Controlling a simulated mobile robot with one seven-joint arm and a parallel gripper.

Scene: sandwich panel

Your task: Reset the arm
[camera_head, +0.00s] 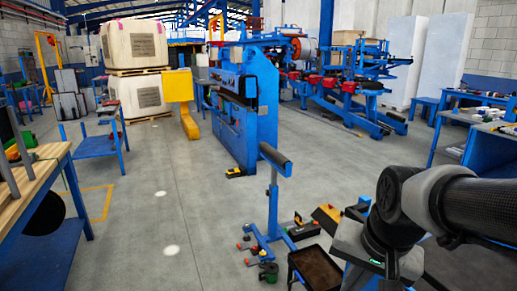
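My arm enters from the right edge and bends down at a dark rounded joint in the lower right. Below the joint is a grey block with a small green light. My gripper's fingers do not show; the lower part of the arm runs out at the bottom edge. I cannot see whether anything is held.
A blue stand with a black roller (276,158) rises left of my arm. A black tray (316,268) and several tools lie near its foot. A wooden-topped workbench (40,172) is at left. A blue machine (240,120) stands mid-floor. The grey floor (150,225) at centre-left is clear.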

